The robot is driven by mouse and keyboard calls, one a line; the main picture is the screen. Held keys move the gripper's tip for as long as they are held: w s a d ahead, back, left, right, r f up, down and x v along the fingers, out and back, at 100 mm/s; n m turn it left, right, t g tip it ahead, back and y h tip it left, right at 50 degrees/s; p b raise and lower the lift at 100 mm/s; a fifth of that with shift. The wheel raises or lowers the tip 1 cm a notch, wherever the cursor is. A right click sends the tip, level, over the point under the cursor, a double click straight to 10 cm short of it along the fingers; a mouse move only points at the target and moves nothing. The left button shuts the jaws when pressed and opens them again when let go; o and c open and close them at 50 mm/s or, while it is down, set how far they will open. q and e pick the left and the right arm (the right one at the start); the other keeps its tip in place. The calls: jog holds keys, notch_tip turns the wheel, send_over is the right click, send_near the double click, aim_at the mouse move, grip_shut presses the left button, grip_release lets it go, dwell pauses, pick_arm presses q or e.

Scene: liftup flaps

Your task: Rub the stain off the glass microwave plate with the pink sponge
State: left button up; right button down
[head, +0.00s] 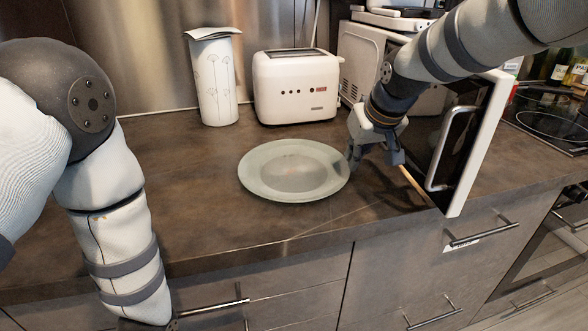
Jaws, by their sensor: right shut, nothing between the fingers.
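The round glass microwave plate (256,182) lies flat on the brown counter. A faint darker patch, which may be the stain, shows near its middle. My right gripper (374,150) is at the plate's right edge, in front of the microwave. It is shut and empty. I cannot tell whether it touches the plate's rim. I see no pink sponge in this view. My left arm comes in at the left and hangs down past the counter's front edge; its gripper is below the picture.
The white microwave (358,62) stands at the back right, its door (466,150) swung open over the counter. A hob (553,118) lies far right. Counter left of the plate is clear.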

pick_arm(q)
jog(key=shift+w+r+p, duration=0.35)
jog(key=shift+w+r, duration=0.05)
jog(key=shift+r, duration=0.4)
pick_arm(e)
notch_tip(320, 180, up, 4)
jog(key=shift+f, duration=0.15)
pick_arm(q)
jog(key=shift+w+r+t, duration=0.15)
jog(key=shift+r+t, duration=0.15)
pick_arm(e)
notch_tip(320, 180, up, 2)
jog(key=shift+r, duration=0.15)
